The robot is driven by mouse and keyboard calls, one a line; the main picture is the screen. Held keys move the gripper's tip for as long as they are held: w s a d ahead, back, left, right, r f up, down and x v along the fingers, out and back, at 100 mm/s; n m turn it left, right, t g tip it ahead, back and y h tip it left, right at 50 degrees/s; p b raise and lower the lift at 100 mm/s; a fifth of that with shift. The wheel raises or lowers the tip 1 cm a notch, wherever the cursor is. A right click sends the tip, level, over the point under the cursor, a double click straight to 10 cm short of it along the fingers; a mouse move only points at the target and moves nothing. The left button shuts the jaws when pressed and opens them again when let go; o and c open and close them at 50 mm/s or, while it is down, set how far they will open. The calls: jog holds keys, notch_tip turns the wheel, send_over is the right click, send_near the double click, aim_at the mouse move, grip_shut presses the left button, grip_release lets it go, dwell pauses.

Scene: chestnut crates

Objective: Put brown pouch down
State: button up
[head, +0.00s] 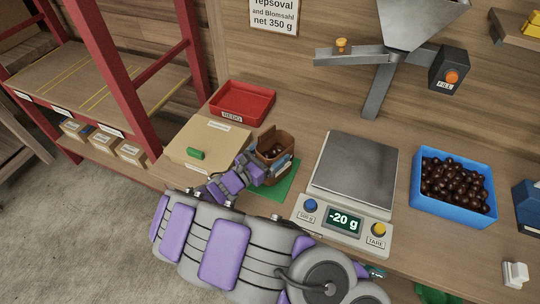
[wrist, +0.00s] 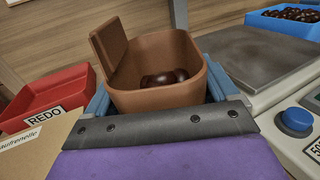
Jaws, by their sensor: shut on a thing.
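The brown pouch (head: 276,144) stands upright and open in the head view, with dark chestnuts inside. It also shows in the wrist view (wrist: 155,98), its flap raised at the left. My gripper (head: 272,167) is shut on the pouch, with a blue finger on either side of it in the wrist view. A green mat (head: 287,190) shows on the bench under and in front of the pouch. The pouch's underside is hidden, so I cannot tell whether it touches the mat.
A scale (head: 355,170) reading -20 g stands right of the pouch. A blue bin of chestnuts (head: 455,213) is farther right. A red REDO tray (head: 241,103) lies behind left, and a cardboard box (head: 180,150) with a green item is at left. A metal hopper (head: 410,25) hangs behind the scale.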

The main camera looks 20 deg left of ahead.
jog(key=shift+d+f, duration=0.25)
jog(key=o, duration=1.5)
jog(key=shift+f, duration=0.1)
jog(key=shift+o, duration=1.1)
jog(key=shift+a, duration=0.2)
jog(key=p+v, duration=0.2)
jog(key=v, duration=1)
jog(key=shift+p, duration=0.4)
jog(key=shift+d, duration=0.1)
